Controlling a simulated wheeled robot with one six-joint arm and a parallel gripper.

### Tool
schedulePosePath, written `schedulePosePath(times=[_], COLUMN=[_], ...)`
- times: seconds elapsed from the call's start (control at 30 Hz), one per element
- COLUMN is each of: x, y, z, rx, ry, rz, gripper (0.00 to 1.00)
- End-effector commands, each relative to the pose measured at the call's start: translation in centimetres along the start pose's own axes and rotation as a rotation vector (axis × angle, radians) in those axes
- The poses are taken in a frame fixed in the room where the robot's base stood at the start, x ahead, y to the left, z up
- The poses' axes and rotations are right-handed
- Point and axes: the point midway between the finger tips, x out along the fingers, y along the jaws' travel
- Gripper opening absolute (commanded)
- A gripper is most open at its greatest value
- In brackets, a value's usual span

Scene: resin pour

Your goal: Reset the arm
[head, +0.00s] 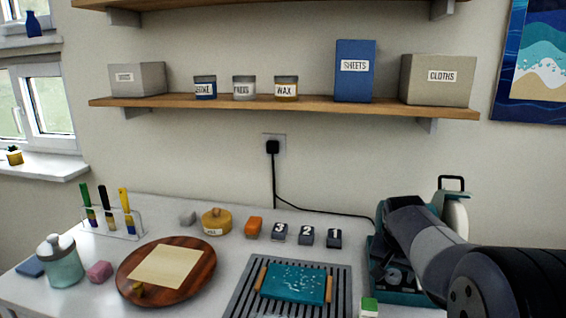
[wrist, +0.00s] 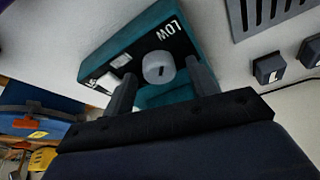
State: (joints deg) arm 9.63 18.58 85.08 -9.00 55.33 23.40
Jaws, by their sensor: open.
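My gripper (wrist: 160,68) is open in the wrist view, with its two dark fingers apart. A pale round knob (wrist: 158,67) on a teal device (wrist: 125,42) lettered "LOW" shows between the fingertips. I cannot tell whether the fingers touch it. No object is clearly held. In the head view my arm (head: 430,240) reaches in from the lower right, over the teal device (head: 410,298) at the right end of the white table. My arm hides much of the device there.
A grey slotted mat (head: 240,300) bears a teal tray (head: 295,284) with wooden handles. Left of it are a round wooden board (head: 195,280), a glass jar (head: 63,266) and a brush rack (head: 112,222). Blocks numbered 3, 2 and 1 (head: 306,236) stand behind the mat.

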Motion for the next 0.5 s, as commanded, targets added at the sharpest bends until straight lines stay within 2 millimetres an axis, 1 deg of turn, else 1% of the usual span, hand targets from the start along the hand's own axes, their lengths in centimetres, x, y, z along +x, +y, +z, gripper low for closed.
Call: schedulePosePath(times=[0.5], x=[0.17], y=[0.26], z=[0.02], rx=[-0.271], ry=[0.000], rz=[-0.113], gripper=[0.55])
